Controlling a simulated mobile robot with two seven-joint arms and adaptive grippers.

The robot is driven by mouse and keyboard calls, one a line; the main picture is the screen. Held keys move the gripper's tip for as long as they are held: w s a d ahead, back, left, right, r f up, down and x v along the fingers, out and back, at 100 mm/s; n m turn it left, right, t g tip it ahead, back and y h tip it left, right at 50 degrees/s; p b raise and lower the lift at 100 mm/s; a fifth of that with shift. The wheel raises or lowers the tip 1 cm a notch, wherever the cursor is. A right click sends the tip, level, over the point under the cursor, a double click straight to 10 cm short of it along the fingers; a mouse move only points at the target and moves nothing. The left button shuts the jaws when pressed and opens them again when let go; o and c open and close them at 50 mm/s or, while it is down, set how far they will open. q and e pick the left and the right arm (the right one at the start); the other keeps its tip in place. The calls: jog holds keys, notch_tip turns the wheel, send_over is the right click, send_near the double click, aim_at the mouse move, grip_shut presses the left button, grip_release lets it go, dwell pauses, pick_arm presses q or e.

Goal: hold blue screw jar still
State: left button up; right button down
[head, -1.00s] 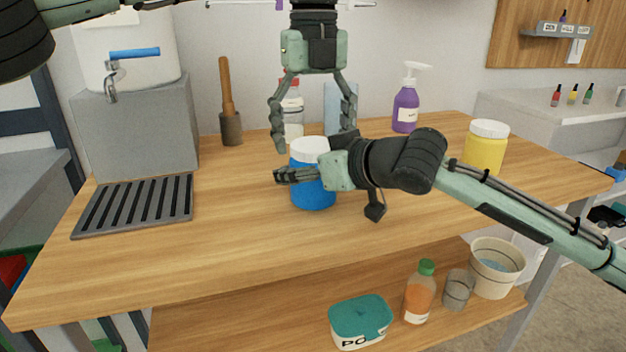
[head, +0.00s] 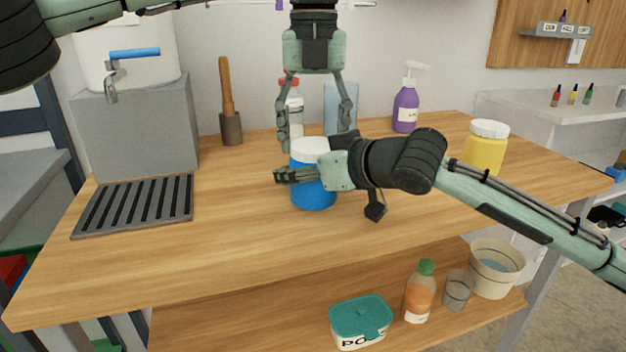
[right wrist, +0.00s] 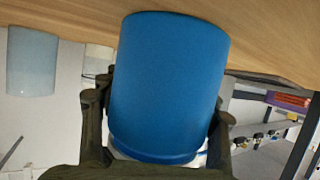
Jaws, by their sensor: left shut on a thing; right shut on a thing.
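The blue screw jar (head: 314,197) with a white lid (head: 309,148) stands upright on the wooden table. My right gripper (head: 298,176) reaches in from the right and is shut around the jar's blue body. In the right wrist view the jar (right wrist: 168,80) appears upside down between the two dark fingers. My left gripper (head: 315,138) points down from above, its fingers on either side of the lid area and shut on the lid. Its right fingertip contact is hard to see.
A yellow jar (head: 486,150) and a purple pump bottle (head: 405,108) stand to the right. A red-capped bottle (head: 291,106) is behind my left gripper. A dark drain grate (head: 135,205) and a wooden-handled tool (head: 228,100) are left. The table front is clear.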

pick_arm(q)
jog(key=o, duration=1.3)
jog(key=shift+r, duration=2.25)
jog(key=shift+c, duration=0.4)
notch_tip(320, 180, up, 4)
jog(key=n, duration=0.3)
jog(key=shift+f, duration=0.2)
